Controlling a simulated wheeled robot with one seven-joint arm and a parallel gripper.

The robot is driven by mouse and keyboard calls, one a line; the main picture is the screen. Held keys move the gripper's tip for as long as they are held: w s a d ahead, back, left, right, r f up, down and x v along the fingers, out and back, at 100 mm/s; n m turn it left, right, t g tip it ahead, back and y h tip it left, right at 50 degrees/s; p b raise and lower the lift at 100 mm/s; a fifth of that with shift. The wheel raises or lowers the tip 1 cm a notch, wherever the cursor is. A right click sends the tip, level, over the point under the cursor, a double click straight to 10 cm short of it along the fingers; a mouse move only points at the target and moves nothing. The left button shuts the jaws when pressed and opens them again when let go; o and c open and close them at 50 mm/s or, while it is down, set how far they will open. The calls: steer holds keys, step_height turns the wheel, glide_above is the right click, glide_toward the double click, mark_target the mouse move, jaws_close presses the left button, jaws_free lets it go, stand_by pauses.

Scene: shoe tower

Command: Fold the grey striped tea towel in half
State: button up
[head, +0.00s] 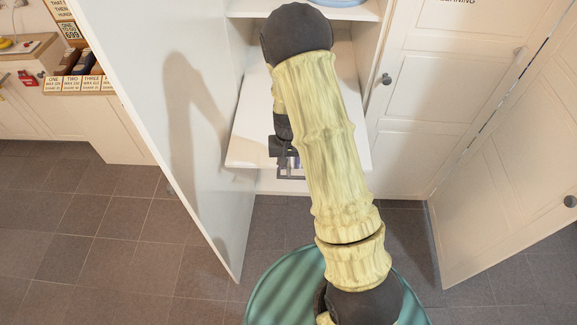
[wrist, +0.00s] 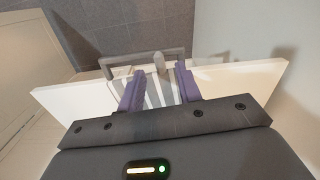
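The grey and white striped tea towel (wrist: 157,94) shows in the wrist view between and beyond my fingers, on a white pull-out shelf or board (wrist: 235,78). My gripper (wrist: 160,72) has its two purple fingers apart, one at each side of the visible stripes. I cannot tell whether the fingers touch the cloth. In the head view my gripper (head: 285,148) is at the front part of the white shelf (head: 245,150), and my arm hides much of the shelf. Most of the towel is hidden there.
A grey frame-like bar (wrist: 115,64) crosses near the shelf edge beyond my fingers. An open white door (head: 150,90) stands left of the shelf, and white cupboard doors (head: 415,120) stand right. A counter with boxes (head: 78,84) is far left. Tiled floor (head: 90,215) is clear.

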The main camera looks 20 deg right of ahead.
mark_target(289, 170)
steer(key=shift+f, duration=1.55)
steer(key=shift+c, duration=0.4)
jaws_close()
steer(key=shift+r+p, duration=0.2)
steer(key=shift+p, duration=0.3)
